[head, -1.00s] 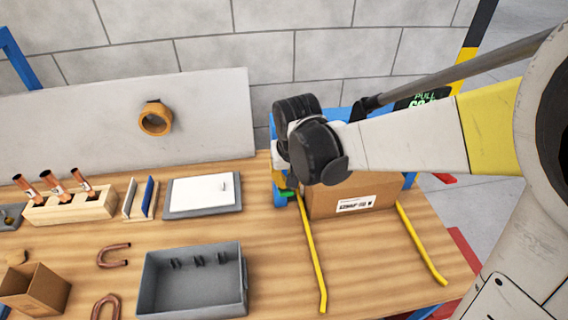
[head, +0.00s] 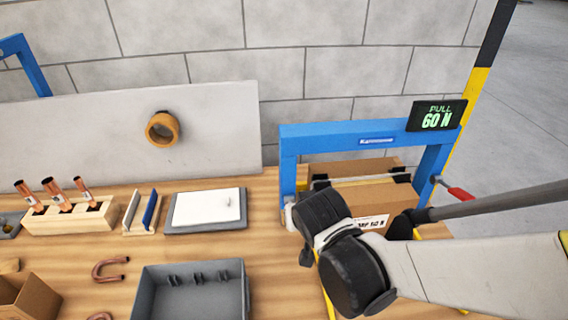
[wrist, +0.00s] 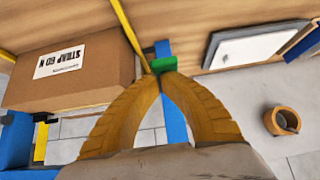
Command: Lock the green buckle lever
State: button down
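The green buckle lever (wrist: 163,65) shows in the wrist view just beyond my fingertips, beside a blue post. My gripper (wrist: 158,79) has two orange fingers whose tips come together right at the lever. They look shut, with nothing clearly between them; whether they touch the lever I cannot tell. In the head view my dark wrist hides the lever and the fingers. The cardboard box (head: 400,197) stands inside the blue frame (head: 290,165); its label, upside down in the wrist view (wrist: 60,62), reads STRAP 60 N.
A red-handled part (head: 460,194) sticks out at the frame's right. A grey tray (head: 190,304), a white plate on a grey base (head: 206,207) and a wooden block with copper tubes (head: 70,218) stand to the left.

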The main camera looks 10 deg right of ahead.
jog(key=shift+s+f+t+b, duration=0.15)
jog(key=shift+f+t+b, duration=0.25)
jog(key=shift+f, duration=0.1)
jog(key=shift+r, duration=0.2)
jog(key=shift+r+p, duration=0.1)
jog(key=shift+p, duration=0.25)
jog(key=shift+r+p, duration=0.6)
jog(key=shift+r, duration=0.1)
jog(key=shift+r+p, duration=0.3)
jog(key=shift+r, duration=0.05)
notch_tip(320, 180, up, 5)
jog(key=p, duration=0.3)
jog(key=shift+s+f, duration=0.15)
jog(key=p+v, duration=0.4)
jog(key=v, duration=0.4)
jog(key=shift+s, duration=0.25)
